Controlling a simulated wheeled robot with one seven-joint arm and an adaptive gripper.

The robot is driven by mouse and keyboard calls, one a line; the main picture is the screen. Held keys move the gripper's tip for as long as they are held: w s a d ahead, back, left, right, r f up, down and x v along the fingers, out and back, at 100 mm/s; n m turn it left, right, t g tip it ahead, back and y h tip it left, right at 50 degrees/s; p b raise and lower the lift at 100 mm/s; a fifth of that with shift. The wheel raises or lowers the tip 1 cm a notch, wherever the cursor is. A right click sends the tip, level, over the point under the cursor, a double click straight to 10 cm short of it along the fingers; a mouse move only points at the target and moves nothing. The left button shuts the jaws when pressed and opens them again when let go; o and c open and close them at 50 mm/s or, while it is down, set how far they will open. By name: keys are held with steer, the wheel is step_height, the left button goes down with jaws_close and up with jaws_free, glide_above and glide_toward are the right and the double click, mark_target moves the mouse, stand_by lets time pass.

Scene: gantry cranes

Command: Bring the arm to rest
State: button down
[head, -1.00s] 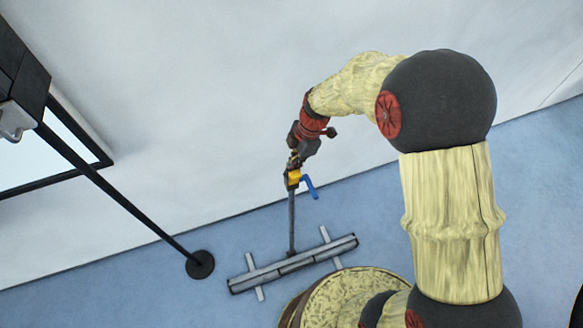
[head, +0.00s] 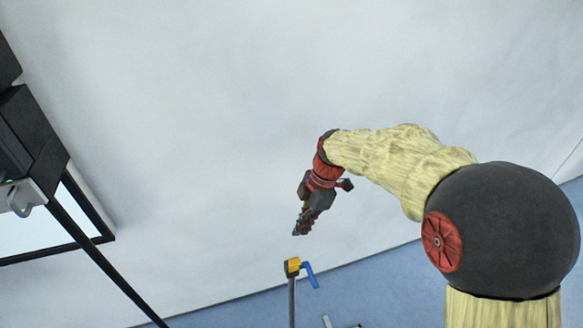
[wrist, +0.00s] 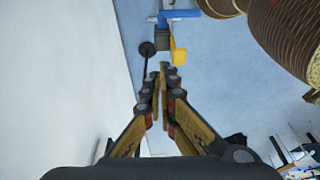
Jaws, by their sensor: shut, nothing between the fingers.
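My gripper (head: 298,231) hangs at the end of my bent arm near the middle of the head view. It is shut and empty, apart from the yellow and blue fitting below it. In the wrist view my gripper's fingers (wrist: 164,70) meet at their tips. The fitting, a yellow block (head: 292,266) with a blue handle (head: 309,274), sits on top of a thin upright post (head: 291,300). In the wrist view the yellow block (wrist: 178,52) and blue handle (wrist: 183,14) show just beyond the fingertips.
A black-framed stand (head: 100,270) with a dark box (head: 30,135) is at the left. A white wall (head: 220,130) fills the background. The blue floor (head: 400,285) shows along the bottom. The space around my gripper, above the fitting, looks clear.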

steer(key=s+d+m+t+h+b, duration=0.1)
steer(key=s+d+m+t+b, duration=0.2)
steer(key=s+d+m+b, duration=0.4)
steer(key=s+d+m+t+h+b, duration=0.2)
steer(key=s+d+m+b, duration=0.5)
steer(key=s+m, duration=0.7)
steer(key=shift+s+r+t, duration=0.15)
steer(key=shift+r+t, duration=0.15)
steer(key=shift+t, duration=0.4)
stand_by(1.0)
